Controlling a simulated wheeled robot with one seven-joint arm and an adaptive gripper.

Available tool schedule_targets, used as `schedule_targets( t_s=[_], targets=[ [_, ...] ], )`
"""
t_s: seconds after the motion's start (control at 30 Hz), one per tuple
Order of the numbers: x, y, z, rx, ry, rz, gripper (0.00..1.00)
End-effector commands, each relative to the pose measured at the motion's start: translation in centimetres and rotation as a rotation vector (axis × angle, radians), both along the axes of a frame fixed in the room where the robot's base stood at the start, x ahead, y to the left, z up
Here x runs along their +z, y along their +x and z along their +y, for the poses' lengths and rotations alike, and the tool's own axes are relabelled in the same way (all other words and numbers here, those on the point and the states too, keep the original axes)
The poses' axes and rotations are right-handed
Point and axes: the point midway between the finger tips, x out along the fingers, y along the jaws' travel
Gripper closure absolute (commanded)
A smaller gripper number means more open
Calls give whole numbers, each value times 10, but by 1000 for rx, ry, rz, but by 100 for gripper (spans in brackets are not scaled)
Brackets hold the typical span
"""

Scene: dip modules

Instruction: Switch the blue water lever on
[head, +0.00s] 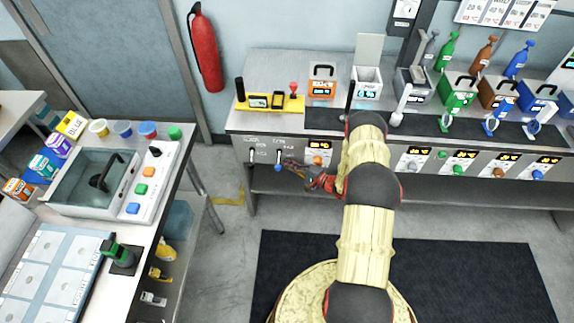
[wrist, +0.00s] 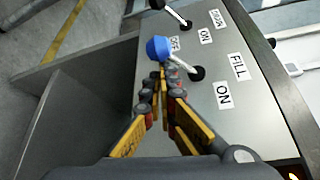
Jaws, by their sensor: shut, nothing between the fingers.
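The blue water lever (head: 278,168) stands out from the front panel of the long bench, near its left end. In the wrist view its blue knob (wrist: 158,48) is on a metal shaft that enters a dark round socket. An OFF label lies behind the knob, and an ON label lies on the far side of the socket. My gripper (head: 290,162) is just right of the lever in the head view. In the wrist view my gripper (wrist: 162,75) is shut and empty, its tips right beside the knob and shaft. I cannot tell whether they touch.
A second lever (wrist: 178,15) stands on the same panel, left of the blue one in the head view (head: 252,157). An orange knob (head: 317,160) is to the right. Open floor (head: 222,215) lies left of the bench, with a dark mat (head: 460,280) in front.

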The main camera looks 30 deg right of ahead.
Motion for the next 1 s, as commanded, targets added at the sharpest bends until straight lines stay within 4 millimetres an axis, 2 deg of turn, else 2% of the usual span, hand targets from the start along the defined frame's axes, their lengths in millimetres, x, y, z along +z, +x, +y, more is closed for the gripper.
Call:
schedule_targets(
  t_s=[0.57,1.0],
  targets=[
    [9,-5,4,1,87,121,100],
    [30,-12,9,2,302,422,100]
  ],
)
